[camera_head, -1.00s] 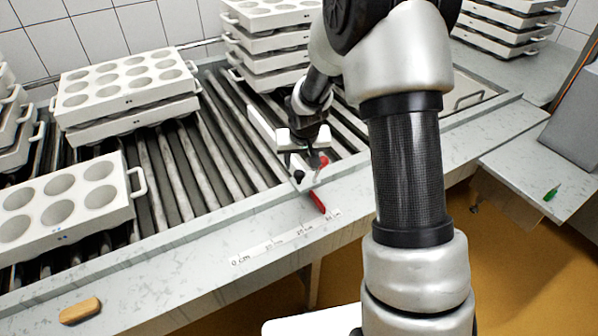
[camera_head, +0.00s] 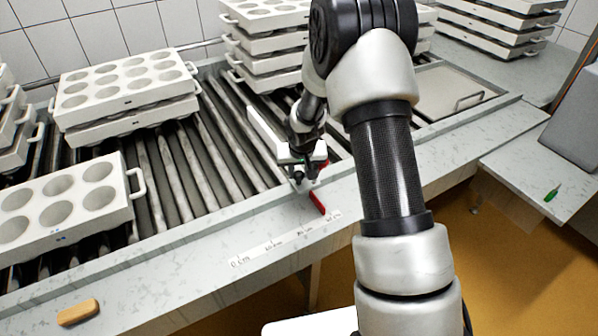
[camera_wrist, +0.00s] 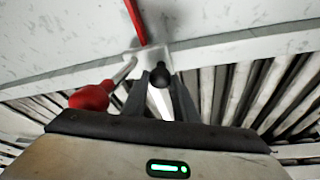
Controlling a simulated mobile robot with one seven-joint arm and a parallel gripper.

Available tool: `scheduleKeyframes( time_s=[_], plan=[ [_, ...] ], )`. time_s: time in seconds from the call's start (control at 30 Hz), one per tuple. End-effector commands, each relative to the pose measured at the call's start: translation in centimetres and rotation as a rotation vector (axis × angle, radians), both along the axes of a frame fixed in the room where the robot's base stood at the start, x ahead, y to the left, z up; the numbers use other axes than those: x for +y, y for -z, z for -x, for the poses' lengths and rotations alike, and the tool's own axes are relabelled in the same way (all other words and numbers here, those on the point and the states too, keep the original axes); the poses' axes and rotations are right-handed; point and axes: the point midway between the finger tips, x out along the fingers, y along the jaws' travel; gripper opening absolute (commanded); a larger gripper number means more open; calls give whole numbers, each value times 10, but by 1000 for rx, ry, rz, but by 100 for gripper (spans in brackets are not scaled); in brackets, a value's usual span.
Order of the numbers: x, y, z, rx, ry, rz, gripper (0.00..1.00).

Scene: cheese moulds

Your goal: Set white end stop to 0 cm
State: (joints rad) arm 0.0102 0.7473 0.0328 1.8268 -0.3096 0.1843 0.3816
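The white end stop (camera_head: 262,128) is a long bar lying along the rollers, with a clamp block at the table's front rail. The block also shows in the wrist view (camera_wrist: 150,58). It carries a black knob (camera_wrist: 160,75), a red-handled lever (camera_wrist: 92,97) and a red pointer (camera_head: 317,203). The pointer lies near the right end of the printed scale (camera_head: 285,244), whose 0 cm mark is at the left end. My gripper (camera_wrist: 160,88) is at the block, its black fingers apart with the knob between their tips. Contact with the knob cannot be told.
A white mould (camera_head: 60,205) lies on the rollers at left, with stacked moulds (camera_head: 125,92) behind it and another stack (camera_head: 265,45) farther back. A wooden-backed brush (camera_head: 78,312) lies on the front ledge. The rollers between the left mould and the stop are clear.

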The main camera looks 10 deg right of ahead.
Motion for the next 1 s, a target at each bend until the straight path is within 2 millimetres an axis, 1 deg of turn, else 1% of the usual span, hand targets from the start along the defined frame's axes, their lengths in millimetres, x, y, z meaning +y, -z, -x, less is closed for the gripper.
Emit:
scheduleKeyframes(
  time_s=[0.27, 0.37, 0.47, 0.57, 1.0],
  plan=[
    [3, 0, 1, 0, -1, 0, 0],
    [11, 2, 3, 0, -4, -1, 0],
    [27, 3, 8, 0, -6, 0, 0],
    [50, 5, 16, 1, -9, 0, 0],
    [184, 3, 61, 1, -11, 0, 0]
  ],
)
